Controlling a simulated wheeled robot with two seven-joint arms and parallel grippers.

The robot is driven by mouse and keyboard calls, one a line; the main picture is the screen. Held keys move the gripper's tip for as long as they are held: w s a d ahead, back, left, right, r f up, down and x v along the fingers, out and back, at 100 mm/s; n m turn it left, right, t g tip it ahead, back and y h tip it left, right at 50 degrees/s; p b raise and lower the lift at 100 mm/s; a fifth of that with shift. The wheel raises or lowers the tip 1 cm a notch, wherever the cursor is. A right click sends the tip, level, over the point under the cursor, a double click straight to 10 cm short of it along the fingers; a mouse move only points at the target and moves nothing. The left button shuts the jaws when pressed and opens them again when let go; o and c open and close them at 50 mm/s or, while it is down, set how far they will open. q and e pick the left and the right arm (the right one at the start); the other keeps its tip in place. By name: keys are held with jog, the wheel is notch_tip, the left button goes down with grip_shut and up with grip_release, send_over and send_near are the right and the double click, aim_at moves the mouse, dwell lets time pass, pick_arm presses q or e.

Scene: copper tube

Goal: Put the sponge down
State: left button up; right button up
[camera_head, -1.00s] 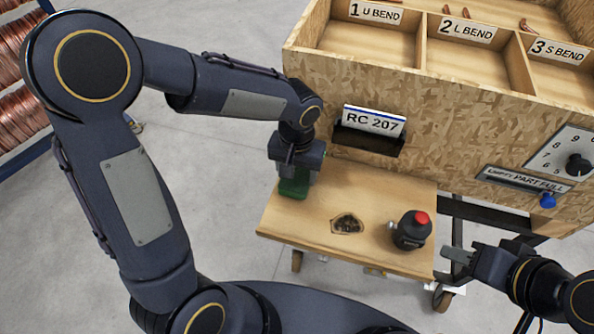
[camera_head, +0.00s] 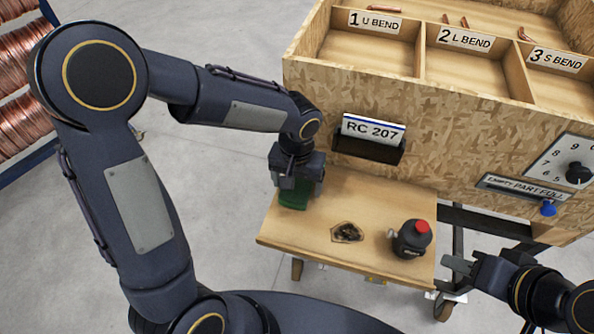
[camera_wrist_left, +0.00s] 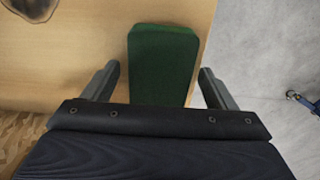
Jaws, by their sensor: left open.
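The green sponge (camera_head: 294,197) is at the left end of the wooden shelf (camera_head: 300,232), below my left gripper (camera_head: 292,186). In the left wrist view the sponge (camera_wrist_left: 162,62) lies between the two spread fingers of my left gripper (camera_wrist_left: 158,88), with a gap on each side. The gripper hides part of the sponge in the head view. My right gripper (camera_head: 460,268) is off the shelf's right end, in the lower right; its fingers look apart, with nothing seen between them.
Behind rises a chipboard cabinet (camera_head: 320,95) with labelled bins, an RC 207 card (camera_head: 373,130) and a dial (camera_head: 577,172).

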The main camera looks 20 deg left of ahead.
aim_at(297, 185)
pick_arm(q)
notch_tip(297, 185, up, 12)
jog(key=s+a+n+t+h, duration=0.1)
jog(key=s+a, duration=0.3)
jog(key=s, duration=0.4)
jog(key=s+a+f+n+t+h, duration=0.1)
jog(key=s+a+t, duration=0.3)
jog(key=s, duration=0.4)
jog(key=shift+a+t+h+b, duration=0.35)
jog(key=shift+a+h, duration=0.25)
jog(key=shift+h, duration=0.3)
jog(key=shift+s+f, duration=0.1)
